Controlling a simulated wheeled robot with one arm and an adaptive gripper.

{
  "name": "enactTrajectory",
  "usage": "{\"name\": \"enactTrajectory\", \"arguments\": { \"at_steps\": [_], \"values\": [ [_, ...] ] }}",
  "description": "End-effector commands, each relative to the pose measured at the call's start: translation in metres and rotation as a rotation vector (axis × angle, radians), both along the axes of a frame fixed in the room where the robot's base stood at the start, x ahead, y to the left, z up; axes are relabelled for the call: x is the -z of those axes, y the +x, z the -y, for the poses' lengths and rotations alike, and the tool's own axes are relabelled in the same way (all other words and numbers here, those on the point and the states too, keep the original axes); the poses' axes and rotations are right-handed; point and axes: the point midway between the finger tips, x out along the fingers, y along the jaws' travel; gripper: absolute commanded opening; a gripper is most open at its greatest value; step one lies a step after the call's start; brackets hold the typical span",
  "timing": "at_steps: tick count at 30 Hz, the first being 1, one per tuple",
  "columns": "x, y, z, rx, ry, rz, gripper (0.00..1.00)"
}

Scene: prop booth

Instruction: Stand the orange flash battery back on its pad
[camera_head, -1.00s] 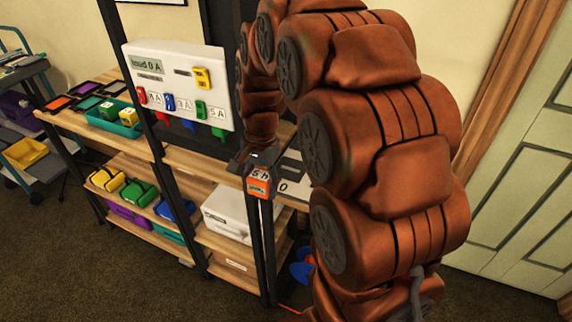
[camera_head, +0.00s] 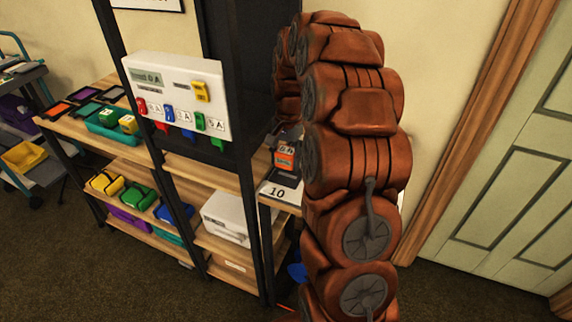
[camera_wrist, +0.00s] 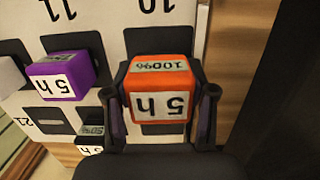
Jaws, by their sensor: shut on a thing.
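The orange flash battery (camera_wrist: 162,88), marked "5 h" and "100%", sits between the two fingers of my gripper (camera_wrist: 160,112), which is shut on it. It also shows in the head view (camera_head: 285,158), above the right end of the shelf unit, near a white "10" label (camera_head: 277,191). The wrist view shows a white board (camera_wrist: 105,22) with several dark pads. One dark pad (camera_wrist: 143,38) is partly hidden behind the orange battery. I cannot tell whether the battery touches the board. A purple battery (camera_wrist: 62,78) stands to its left.
Another battery (camera_wrist: 92,137) shows at the lower left of the wrist view. A dark post or panel (camera_wrist: 262,90) is close on the right. In the head view, a white load panel (camera_head: 180,95) stands left of my arm.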

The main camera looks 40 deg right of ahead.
Motion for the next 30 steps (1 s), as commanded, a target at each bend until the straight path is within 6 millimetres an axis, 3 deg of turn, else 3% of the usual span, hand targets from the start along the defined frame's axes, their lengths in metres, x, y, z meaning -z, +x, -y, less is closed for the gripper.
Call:
{"name": "enactTrajectory", "arguments": {
  "at_steps": [5,15,26,27,30],
  "values": [
    [0.002,0.002,0.004,0.0,0.0,0.0,0.0],
    [0.035,0.002,0.004,0.0,0.0,0.0,0.0],
    [0.039,0.002,0.004,0.0,-0.001,0.002,0.0],
    [0.038,0.002,0.004,0.0,-0.001,0.002,0.6],
    [0.038,0.002,0.004,0.0,-0.002,0.001,0.7]
  ]
}}
